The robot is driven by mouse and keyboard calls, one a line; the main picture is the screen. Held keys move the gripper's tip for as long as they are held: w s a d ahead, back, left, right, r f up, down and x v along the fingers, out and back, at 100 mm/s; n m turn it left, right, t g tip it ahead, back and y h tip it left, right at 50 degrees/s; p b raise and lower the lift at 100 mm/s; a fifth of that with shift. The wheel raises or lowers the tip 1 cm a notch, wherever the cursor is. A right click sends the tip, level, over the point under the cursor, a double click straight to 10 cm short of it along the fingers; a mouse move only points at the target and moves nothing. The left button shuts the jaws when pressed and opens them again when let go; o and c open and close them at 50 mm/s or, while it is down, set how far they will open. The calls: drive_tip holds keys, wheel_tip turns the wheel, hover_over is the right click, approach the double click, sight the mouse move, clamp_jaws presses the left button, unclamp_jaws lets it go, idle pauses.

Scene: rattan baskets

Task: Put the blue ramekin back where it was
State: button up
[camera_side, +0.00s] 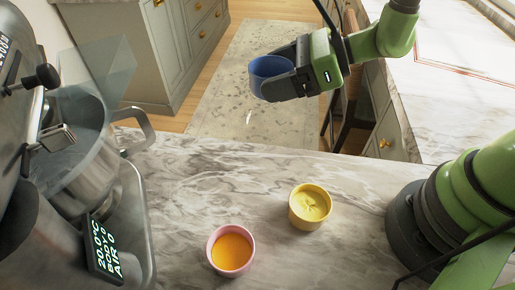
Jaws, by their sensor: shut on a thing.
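The blue ramekin (263,74) is up in the air near the top middle of the side view, above and beyond the counter's back edge as seen here. My gripper (275,84) is shut on it and comes from the right. The ramekin looks roughly upright. Its inside is mostly hidden, so I cannot tell whether it holds anything. The far finger is partly hidden by the ramekin and the gripper body.
A yellow ramekin (310,207) with pale yellow contents and a pink ramekin (231,251) with orange contents stand on the marble counter (180,185). A large metal mixer (85,155) fills the left side. Counter around the two ramekins is clear.

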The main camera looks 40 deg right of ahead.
sight(265, 168)
drive_tip(key=s+a+f, duration=0.1)
drive_tip(key=a+f+n+g+y, duration=0.1)
drive_tip(key=f, duration=0.1)
drive_tip(key=s+a+f+n+g, duration=0.1)
drive_tip(key=a+f, duration=0.1)
drive_tip(key=shift+s+a+f+y, duration=0.1)
drive_tip(key=shift+s+f+y, duration=0.05)
drive_tip(key=shift+s+y, duration=0.15)
wheel_tip(265, 168, down, 10)
drive_tip(key=shift+f, duration=0.1)
drive_tip(key=o, duration=0.9)
drive_tip(key=shift+s, duration=0.1)
drive_tip(key=v, duration=1.2)
